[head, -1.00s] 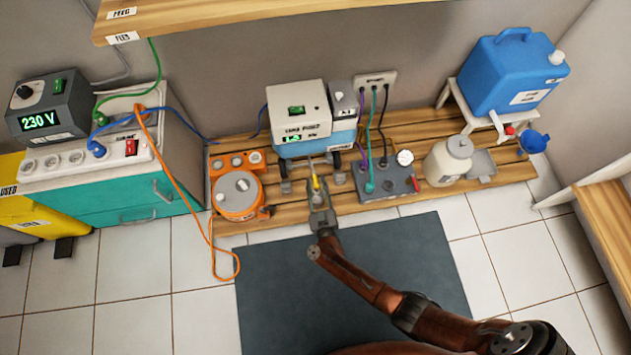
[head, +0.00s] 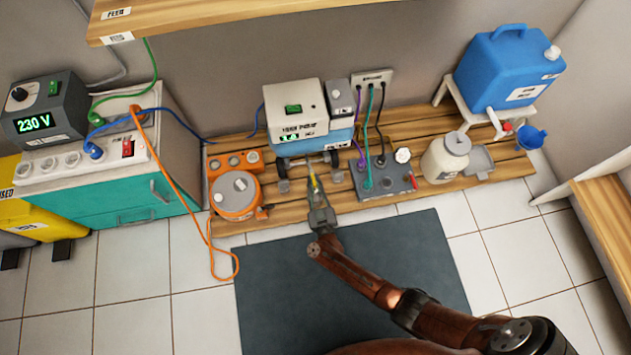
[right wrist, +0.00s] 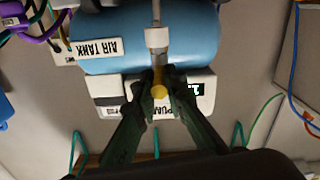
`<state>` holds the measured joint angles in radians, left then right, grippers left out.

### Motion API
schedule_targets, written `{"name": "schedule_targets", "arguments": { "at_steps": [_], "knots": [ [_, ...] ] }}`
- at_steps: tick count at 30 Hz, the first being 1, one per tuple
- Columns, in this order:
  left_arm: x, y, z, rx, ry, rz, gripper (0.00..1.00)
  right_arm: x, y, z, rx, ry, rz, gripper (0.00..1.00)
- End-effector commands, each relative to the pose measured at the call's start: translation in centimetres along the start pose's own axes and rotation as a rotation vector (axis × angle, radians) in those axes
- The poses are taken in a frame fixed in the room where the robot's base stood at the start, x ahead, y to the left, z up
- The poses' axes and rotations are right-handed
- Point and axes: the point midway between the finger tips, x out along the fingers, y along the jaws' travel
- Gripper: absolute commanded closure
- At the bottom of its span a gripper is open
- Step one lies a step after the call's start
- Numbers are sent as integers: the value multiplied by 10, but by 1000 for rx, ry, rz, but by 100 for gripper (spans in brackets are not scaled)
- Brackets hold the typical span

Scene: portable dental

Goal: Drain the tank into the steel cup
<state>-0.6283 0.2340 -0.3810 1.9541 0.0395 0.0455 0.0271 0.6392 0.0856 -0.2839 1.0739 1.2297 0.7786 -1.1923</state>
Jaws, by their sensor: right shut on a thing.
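The blue air tank (head: 315,143) sits under the white pump housing (head: 294,105) at the back of the wooden platform. In the right wrist view the tank (right wrist: 110,52) carries an AIR TANK label and a pale fitting (right wrist: 157,37) with a metal stem. My right gripper (head: 314,187) is in front of the tank. In the right wrist view its fingers (right wrist: 159,84) close around a yellow-tipped drain piece (right wrist: 159,92) in line with that stem. I cannot make out the steel cup. My left gripper is not in view.
An orange round device (head: 236,195) stands left of my right gripper, and a grey box with cables (head: 388,183) stands right. A white jar (head: 445,157) and a blue jug (head: 508,70) are farther right. The dark floor mat (head: 270,290) has bare room.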

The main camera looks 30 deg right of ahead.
Motion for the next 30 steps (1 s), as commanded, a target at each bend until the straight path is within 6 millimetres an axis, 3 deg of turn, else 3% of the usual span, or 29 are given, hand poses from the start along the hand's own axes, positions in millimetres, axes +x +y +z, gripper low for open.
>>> {"name": "schedule_targets", "arguments": {
  "at_steps": [11, 19, 30],
  "knots": [
    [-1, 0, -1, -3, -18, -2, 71, 0, 9, 2, -6, 20, -93, 100],
    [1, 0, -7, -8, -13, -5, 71, 2, 18, 6, -12, 62, -314, 100],
    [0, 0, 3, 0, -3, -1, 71, 9, 29, 8, -14, 123, -637, 100]
  ]
}}
